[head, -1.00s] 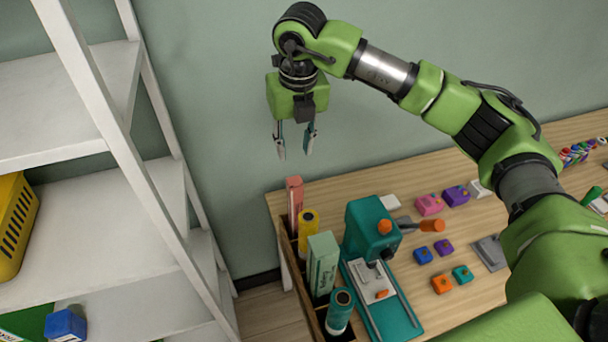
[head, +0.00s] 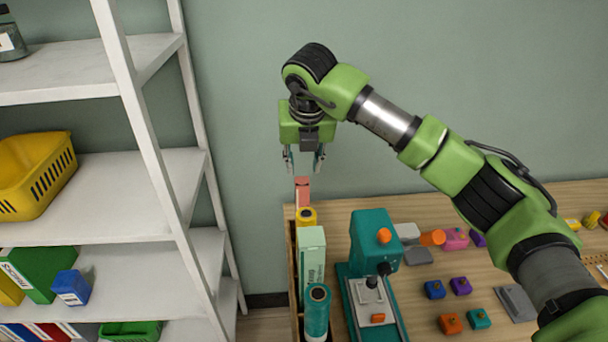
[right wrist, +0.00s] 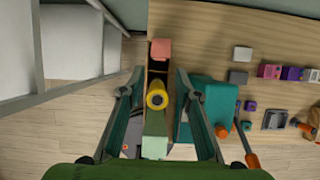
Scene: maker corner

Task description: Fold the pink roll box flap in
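The pink roll box (head: 302,190) stands upright at the far end of a narrow wooden holder on the left edge of the table. In the right wrist view its pink top (right wrist: 161,49) shows beyond the yellow roll; whether a flap stands up cannot be made out clearly. My right gripper (head: 304,172) hangs pointing down, close above the pink box in the head view. Its two fingers are spread apart with nothing between them; in the right wrist view the gripper (right wrist: 158,82) shows wide open over the holder. My left gripper is not in view.
In the holder (head: 294,270) stand a yellow roll (head: 306,216), a pale green box (head: 311,262) and a teal roll (head: 317,308). A teal press (head: 374,240) stands right of it. A white shelf (head: 150,140) is at left.

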